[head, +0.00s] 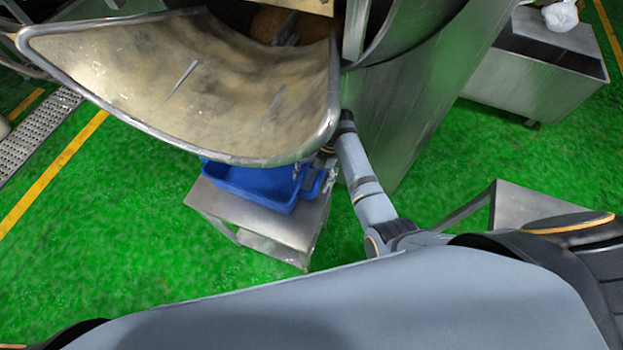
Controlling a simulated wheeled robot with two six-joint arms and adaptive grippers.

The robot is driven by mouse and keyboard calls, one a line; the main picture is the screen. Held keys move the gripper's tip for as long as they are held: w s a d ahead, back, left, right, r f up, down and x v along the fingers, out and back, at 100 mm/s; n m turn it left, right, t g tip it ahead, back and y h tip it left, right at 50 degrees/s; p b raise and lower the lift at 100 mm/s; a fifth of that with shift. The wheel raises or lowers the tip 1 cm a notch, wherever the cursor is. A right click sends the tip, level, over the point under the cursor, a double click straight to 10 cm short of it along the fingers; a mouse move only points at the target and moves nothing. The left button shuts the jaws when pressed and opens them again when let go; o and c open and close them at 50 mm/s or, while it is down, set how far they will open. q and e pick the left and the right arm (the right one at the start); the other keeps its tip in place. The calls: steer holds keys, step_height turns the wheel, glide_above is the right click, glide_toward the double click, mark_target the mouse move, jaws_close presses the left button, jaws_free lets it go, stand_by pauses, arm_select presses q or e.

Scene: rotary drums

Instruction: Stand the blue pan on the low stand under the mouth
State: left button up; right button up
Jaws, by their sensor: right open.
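The blue pan (252,184) sits on the low metal stand (262,222), under the wide metal mouth (200,85) of the drum. The mouth's lip hides the far part of the pan. A blue handle (314,186) shows at the pan's right side. My right gripper (328,176) is at this handle, just below the lip's right corner. It is open; its fingers are small and partly hidden, and I cannot tell whether they touch the handle. My left gripper is out of view.
The drum's steel body (405,100) stands close right of my right arm, and the lip overhangs the pan. Another metal stand (530,205) is at the right. A steel bin (540,75) is at the upper right.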

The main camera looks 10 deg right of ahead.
steer(key=b+v, duration=0.1)
steer(key=v, duration=0.6)
steer(key=shift+w+d+r, duration=0.1)
steer(key=shift+r, duration=0.1)
